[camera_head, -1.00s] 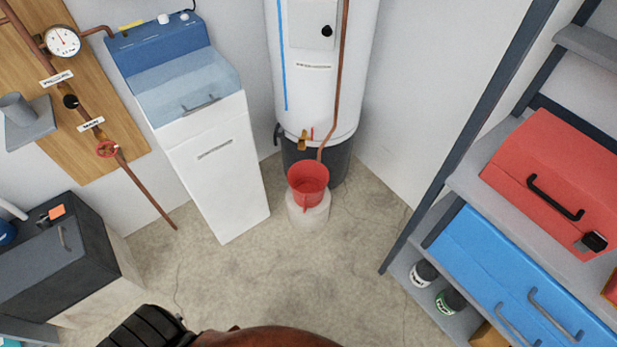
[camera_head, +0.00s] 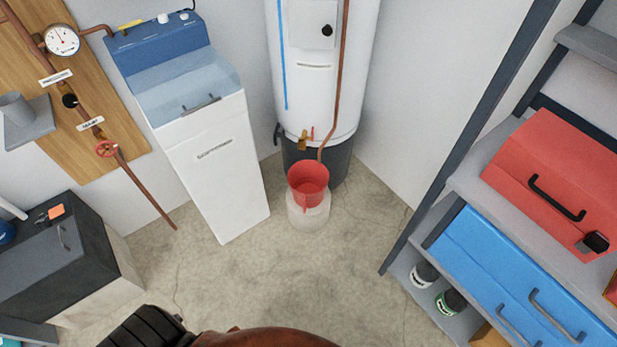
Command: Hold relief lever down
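The white water heater tank (camera_head: 325,90) stands against the back wall. A small brass valve with a red handle (camera_head: 305,138) sits at its lower front. I cannot tell whether this handle is the relief lever; the top of the tank is outside the frame. A copper pipe (camera_head: 345,60) runs down the tank's front right and ends above a red bucket (camera_head: 308,184). The bucket stands on a pale round block (camera_head: 308,213). Neither of my grippers is in view.
A white and blue water softener (camera_head: 215,165) stands left of the tank. A wooden board (camera_head: 100,150) with a gauge (camera_head: 62,40) is at the left. A dark cabinet (camera_head: 50,262) stands below it. Shelves with a red toolbox (camera_head: 555,180) fill the right. Concrete floor (camera_head: 260,275) is clear between.

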